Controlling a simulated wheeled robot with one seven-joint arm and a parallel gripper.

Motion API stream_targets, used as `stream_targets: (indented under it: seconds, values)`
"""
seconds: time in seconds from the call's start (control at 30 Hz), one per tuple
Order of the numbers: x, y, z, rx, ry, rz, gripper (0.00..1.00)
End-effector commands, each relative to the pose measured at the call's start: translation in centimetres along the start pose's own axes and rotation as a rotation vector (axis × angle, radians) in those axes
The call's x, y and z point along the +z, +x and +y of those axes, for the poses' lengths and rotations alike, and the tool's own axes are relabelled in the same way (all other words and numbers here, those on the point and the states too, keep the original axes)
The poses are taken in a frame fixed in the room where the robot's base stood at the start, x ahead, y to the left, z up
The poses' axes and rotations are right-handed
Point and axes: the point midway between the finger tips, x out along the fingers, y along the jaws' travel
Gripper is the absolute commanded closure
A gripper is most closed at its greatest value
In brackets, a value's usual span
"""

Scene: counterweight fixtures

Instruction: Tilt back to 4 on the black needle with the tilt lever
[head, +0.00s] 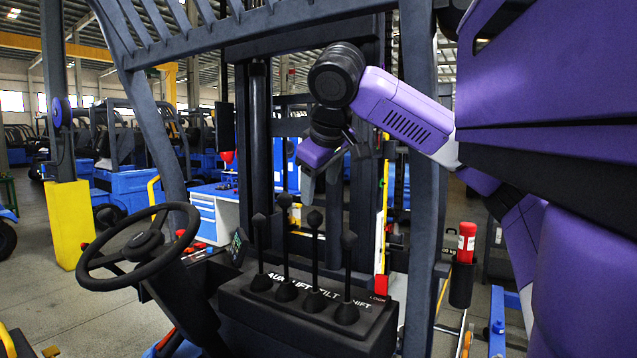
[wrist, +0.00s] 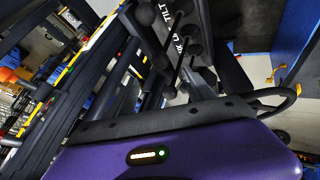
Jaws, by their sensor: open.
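The tilt lever (head: 315,250) is a black stick with a black knob, third from the left in a row of levers on a dark console. The label TILT beside its base is partly covered by the levers. My gripper (head: 335,168) is open and empty, above the lever row and apart from the knobs. In the wrist view the lever knobs and the TILT lettering show at the top, but I cannot tell which knob is the tilt one. I cannot make out a dial with a black needle in either view.
The lever console (head: 300,325) carries the other levers close on both sides of the tilt lever. A steering wheel (head: 137,240) stands to the left, with a small display (head: 239,247) beside it. Dark frame posts (head: 418,180) stand close to my arm.

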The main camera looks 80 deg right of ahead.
Motion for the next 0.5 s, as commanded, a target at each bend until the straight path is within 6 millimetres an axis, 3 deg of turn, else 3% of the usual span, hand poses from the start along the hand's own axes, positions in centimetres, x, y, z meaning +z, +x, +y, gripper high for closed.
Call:
stream_targets:
  seconds: [0.17, 0.5]
  values:
    - [0.3, 1.9, 0.0, 0.003, 0.001, -0.005, 0.38]
    - [0.2, 8.0, -0.2, -0.002, 0.002, -0.001, 0.38]
